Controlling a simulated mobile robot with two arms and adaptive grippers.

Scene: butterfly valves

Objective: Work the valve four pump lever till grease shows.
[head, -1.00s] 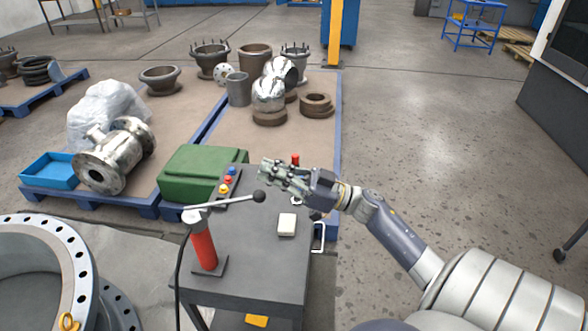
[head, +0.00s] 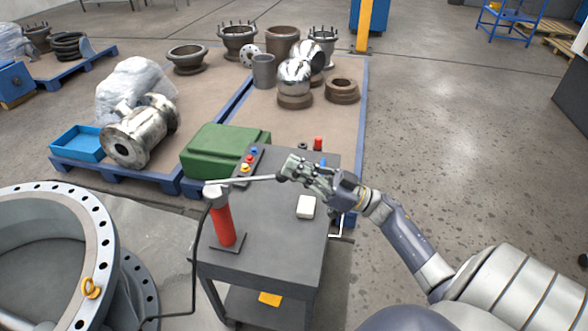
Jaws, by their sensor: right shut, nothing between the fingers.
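The grease pump (head: 223,222) is a red upright cylinder on a dark base plate, standing at the left front of the grey cart. Its lever (head: 245,180) is a pale rod that runs right from the pump head, nearly level, to a black ball knob (head: 283,178). My right gripper (head: 290,168) is shut and empty, with its fingertips right at the knob. Whether they touch it I cannot tell. A black hose (head: 194,270) runs down from the pump toward the large flanged valve body (head: 98,235) at the left. My left gripper is not in view.
The cart top (head: 270,235) also carries a white block (head: 306,207), a red-capped item (head: 318,144) and a strip with coloured knobs (head: 248,163). A green case (head: 226,150) stands behind the cart on a pallet. Open floor lies to the right.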

